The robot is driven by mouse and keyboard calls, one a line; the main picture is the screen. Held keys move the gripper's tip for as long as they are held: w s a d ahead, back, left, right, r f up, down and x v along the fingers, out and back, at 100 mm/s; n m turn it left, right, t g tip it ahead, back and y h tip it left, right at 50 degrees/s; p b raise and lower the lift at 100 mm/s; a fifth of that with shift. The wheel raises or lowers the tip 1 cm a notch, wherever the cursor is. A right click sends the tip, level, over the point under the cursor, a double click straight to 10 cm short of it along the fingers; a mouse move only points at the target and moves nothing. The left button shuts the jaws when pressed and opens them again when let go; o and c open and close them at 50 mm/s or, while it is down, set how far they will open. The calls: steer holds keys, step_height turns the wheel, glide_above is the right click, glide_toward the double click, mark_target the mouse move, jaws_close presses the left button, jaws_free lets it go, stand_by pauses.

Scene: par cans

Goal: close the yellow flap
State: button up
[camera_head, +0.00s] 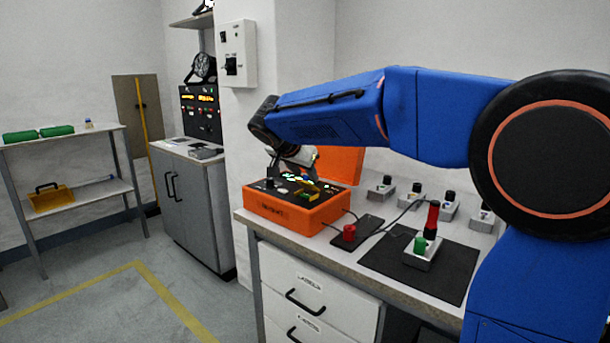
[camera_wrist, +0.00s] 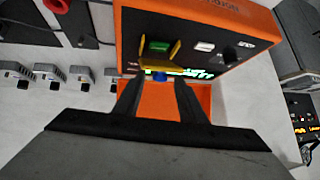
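The yellow flap (camera_wrist: 150,65) is on the dark panel of an orange box (camera_wrist: 128,30). It appears raised, with a green part (camera_wrist: 158,46) exposed beside it. In the head view the yellow piece (camera_head: 309,197) is small on the panel of the same box (camera_head: 285,215). My gripper (camera_wrist: 158,86) is open, its two dark fingers spread with a gap between them. The fingertips are close to the flap's edge; I cannot tell whether they touch it. In the head view my gripper (camera_head: 300,160) is over the back of the panel, partly hidden by my arm.
The box's orange lid (camera_head: 340,163) stands open behind the panel. A red knob (camera_head: 349,232) and a grey block with a green knob (camera_head: 421,250) are to the right, with cables. Several grey switch blocks stand along the back. The dark mat (camera_head: 385,262) has bare room.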

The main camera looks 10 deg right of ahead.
mark_target(302, 183)
steer(key=shift+w+d+f, duration=0.2)
steer(key=shift+f, duration=0.05)
steer(key=shift+c, duration=0.6)
jaws_close()
steer(key=shift+s+a+f, duration=0.1)
steer(key=shift+a, duration=0.05)
steer(key=shift+s+a+f+t+h, duration=0.15)
steer(key=shift+a+f+t+h, duration=0.1)
steer(key=shift+t+h, duration=0.2)
steer(key=shift+s+a+f+n+t+h, duration=0.2)
steer(key=shift+a+f+t+h, duration=0.15)
steer(key=shift+t+h, duration=0.15)
steer(key=shift+s+a+f+n+t+h, duration=0.2)
steer(key=shift+f+t+h, duration=0.15)
steer(key=shift+h, duration=0.2)
steer(key=shift+s+a+f+n+t+h, duration=0.15)
steer(key=shift+s+a+f+t+h, duration=0.1)
steer(key=shift+f+t+h, duration=0.4)
steer(key=shift+s+a+f+n+t+h, duration=0.1)
steer(key=shift+a+f+n+t+h, duration=0.1)
steer(key=shift+f+t+h, duration=0.4)
steer(key=shift+r, duration=0.2)
